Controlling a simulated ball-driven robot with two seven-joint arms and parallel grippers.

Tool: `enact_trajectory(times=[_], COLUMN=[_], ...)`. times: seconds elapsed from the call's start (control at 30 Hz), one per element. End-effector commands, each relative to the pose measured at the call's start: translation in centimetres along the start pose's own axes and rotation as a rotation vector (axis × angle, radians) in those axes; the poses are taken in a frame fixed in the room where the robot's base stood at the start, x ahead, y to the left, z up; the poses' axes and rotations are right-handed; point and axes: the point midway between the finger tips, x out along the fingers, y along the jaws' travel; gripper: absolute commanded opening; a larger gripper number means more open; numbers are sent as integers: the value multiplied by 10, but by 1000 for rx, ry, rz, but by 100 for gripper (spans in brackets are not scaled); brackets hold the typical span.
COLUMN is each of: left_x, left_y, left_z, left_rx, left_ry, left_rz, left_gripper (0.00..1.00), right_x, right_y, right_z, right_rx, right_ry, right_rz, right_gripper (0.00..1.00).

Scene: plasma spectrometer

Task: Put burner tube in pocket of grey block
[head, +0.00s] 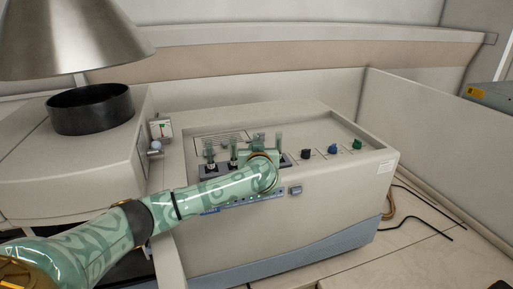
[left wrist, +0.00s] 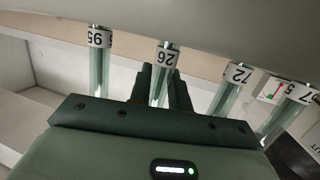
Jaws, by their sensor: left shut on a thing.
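My left gripper (head: 259,141) is over the front of the spectrometer's top, at a dark grey block (head: 293,162). In the left wrist view its dark fingers (left wrist: 161,88) are shut on a clear glass burner tube (left wrist: 158,92) with a white numbered tag. Other tagged tubes stand on both sides of it: one at the left (left wrist: 97,72) and two at the right (left wrist: 229,96) (left wrist: 283,115). In the head view, tubes stand upright on the block, two left of the gripper (head: 210,152) (head: 233,150) and one right (head: 279,142). The gripper hides the held tube's lower end and its pocket. My right gripper is out of view.
The beige spectrometer (head: 290,225) fills the middle. A metal hood (head: 75,45) hangs over a black ring (head: 90,110) at left. Cables lie on the bench at right.

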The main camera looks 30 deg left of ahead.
Motion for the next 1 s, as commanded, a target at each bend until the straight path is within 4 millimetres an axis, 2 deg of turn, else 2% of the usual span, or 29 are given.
enact_trajectory(times=[0.3,0.33,0.4,0.77,0.87,1.0], left_x=[0,0,0,-2,-16,-48], left_y=[0,0,0,0,1,1], left_z=[3,3,3,0,1,1], left_rx=[0,1,0,0,0,0], left_ry=[0,0,1,1,3,2], left_rz=[1,1,1,1,4,5], left_gripper=[0,22,41,41,41,41], right_x=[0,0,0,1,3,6], right_y=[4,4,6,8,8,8], right_z=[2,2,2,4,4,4], right_rx=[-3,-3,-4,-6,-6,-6], right_ry=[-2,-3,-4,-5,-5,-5], right_rz=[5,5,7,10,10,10], right_gripper=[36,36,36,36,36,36])
